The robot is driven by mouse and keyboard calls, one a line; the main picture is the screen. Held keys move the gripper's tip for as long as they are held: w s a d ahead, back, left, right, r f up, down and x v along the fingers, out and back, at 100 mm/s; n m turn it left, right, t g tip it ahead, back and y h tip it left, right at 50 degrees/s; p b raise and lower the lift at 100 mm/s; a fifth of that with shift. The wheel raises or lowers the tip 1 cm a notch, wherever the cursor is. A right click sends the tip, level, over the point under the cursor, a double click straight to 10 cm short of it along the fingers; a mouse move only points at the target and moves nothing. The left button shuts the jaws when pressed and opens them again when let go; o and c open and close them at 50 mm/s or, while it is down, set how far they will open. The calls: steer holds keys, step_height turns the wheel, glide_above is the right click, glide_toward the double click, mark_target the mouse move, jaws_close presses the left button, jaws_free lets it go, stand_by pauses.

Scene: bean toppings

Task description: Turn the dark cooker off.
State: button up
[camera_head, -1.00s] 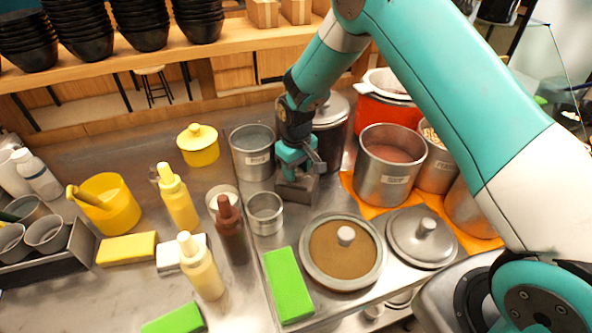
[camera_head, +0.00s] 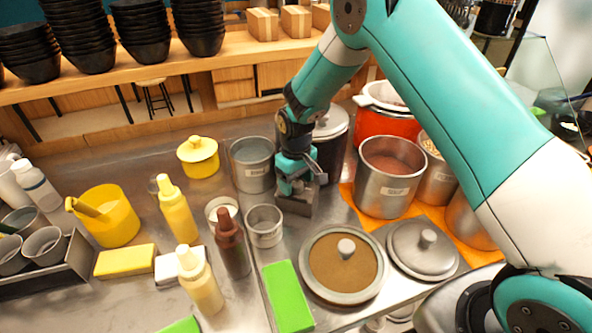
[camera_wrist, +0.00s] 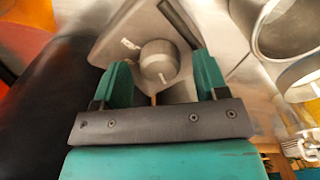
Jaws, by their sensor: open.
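The dark cooker (camera_head: 332,147) stands behind my gripper in the head view, dark-bodied with a metal lid and partly hidden by my arm. A dark rounded surface (camera_wrist: 50,95) fills the left of the wrist view, seemingly its side. A small grey metal box (camera_head: 296,203) sits in front of the cooker under my gripper (camera_head: 298,182). In the wrist view, a round metal knob (camera_wrist: 158,62) with small pale marks beside it is on a grey metal face. My gripper (camera_wrist: 161,68) is open, with one teal finger on each side of the knob. I cannot tell whether they touch it.
A red cooker (camera_head: 384,120) stands behind a steel pot (camera_head: 389,204) on an orange mat to the right. A steel pot (camera_head: 251,178) stands close left of my gripper, with a small steel cup (camera_head: 264,240) in front. A green block (camera_head: 287,296) lies nearer.

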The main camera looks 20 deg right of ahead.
mark_target(296, 183)
step_height(296, 183, up, 17)
steer(key=b, duration=0.3)
steer(key=shift+r, duration=0.15)
